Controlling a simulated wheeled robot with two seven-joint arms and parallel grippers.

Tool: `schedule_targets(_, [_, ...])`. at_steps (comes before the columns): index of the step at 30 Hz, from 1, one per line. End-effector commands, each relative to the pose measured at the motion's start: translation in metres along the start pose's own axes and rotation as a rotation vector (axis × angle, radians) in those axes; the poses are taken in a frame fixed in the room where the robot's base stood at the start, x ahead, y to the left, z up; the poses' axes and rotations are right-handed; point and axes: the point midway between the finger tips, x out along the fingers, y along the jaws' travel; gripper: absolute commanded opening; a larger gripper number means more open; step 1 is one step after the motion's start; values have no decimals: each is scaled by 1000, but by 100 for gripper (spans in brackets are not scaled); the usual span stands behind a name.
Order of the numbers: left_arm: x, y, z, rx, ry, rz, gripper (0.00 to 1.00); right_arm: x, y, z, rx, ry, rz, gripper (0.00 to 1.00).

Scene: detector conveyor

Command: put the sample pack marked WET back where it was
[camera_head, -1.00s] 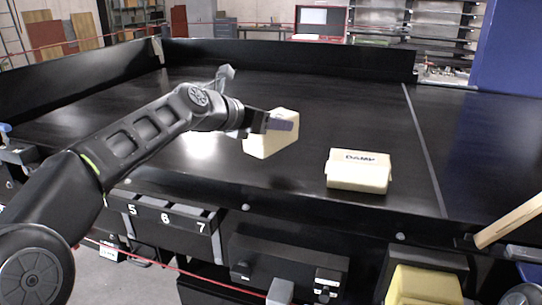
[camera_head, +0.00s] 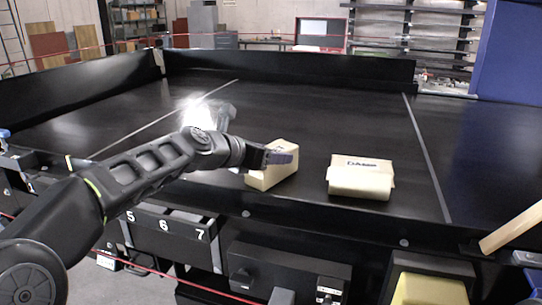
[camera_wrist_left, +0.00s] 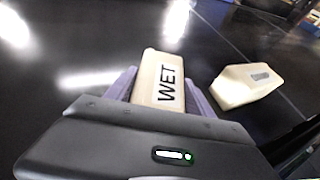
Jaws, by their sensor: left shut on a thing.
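The cream sample pack marked WET (camera_wrist_left: 160,82) is between the purple fingers of my left gripper (camera_wrist_left: 160,95), which is shut on it. In the head view the WET pack (camera_head: 270,172) is low at the conveyor belt, left of the other pack; I cannot tell whether it touches the belt. My left gripper (camera_head: 279,157) reaches it from the left. A second cream pack (camera_head: 360,180) sits on the belt to the right; its marking is hard to read. It also shows in the left wrist view (camera_wrist_left: 245,86). My right gripper is not in view.
The black belt (camera_head: 310,110) has free room behind the packs. A light line (camera_head: 430,160) crosses it at the right. Slots numbered 5, 6 and 7 (camera_head: 165,228) are along the front. A yellow block (camera_head: 430,290) and a wooden handle (camera_head: 510,225) are at the lower right.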

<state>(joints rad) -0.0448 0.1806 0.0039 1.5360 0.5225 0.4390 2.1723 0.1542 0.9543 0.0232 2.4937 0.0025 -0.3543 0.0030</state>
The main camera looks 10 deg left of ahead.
Motion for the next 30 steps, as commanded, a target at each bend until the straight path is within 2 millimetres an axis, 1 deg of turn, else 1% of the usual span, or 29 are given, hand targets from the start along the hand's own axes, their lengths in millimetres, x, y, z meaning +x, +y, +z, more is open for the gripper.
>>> schedule_targets(3, [-1, 0, 3, 1, -4, 1, 0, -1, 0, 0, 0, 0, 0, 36])
schedule_targets(8, [1, 0, -2, 1, -3, 1, 0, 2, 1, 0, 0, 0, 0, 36])
schedule_targets(9, [1, 0, -2, 1, 0, 0, 65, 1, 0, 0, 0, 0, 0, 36])
schedule_targets(16, [1, 0, -2, 1, 0, 0, 84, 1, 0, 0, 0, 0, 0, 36])
schedule_targets(23, [1, 0, -2, 1, 0, 0, 84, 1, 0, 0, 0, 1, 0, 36])
schedule_targets(26, [-1, 0, 2, 0, 0, 0, 84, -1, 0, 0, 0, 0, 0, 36])
schedule_targets(30, [-13, 0, 1, 1, -1, 0, 84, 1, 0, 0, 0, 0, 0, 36])
